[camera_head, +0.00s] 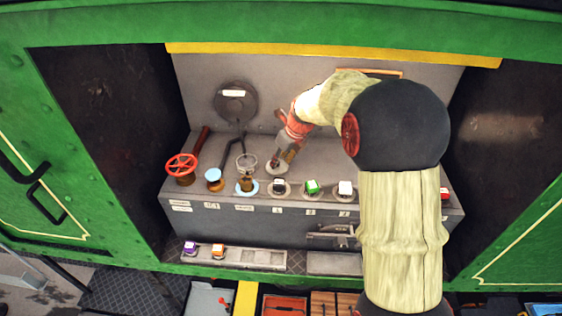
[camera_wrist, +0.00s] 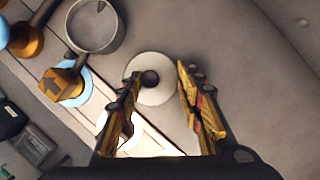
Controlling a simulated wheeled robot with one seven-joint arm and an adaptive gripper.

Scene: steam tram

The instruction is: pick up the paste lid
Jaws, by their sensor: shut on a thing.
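The paste lid, a pale round disc (camera_wrist: 157,92) with a dark round centre, lies between my fingertips in the wrist view. In the head view its pale rim (camera_head: 273,170) shows just below the fingers. My gripper (camera_head: 284,155) reaches down at the middle of the grey bench. It is shut on the lid, with one finger on each side of the dark centre in the wrist view (camera_wrist: 158,78). The exact contact is hard to see. I cannot tell whether the lid touches the bench.
A clear round vessel (camera_head: 246,162) and a brown knob on a blue disc (camera_head: 248,185) stand left of my gripper. A red handwheel (camera_head: 181,165) is farther left.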

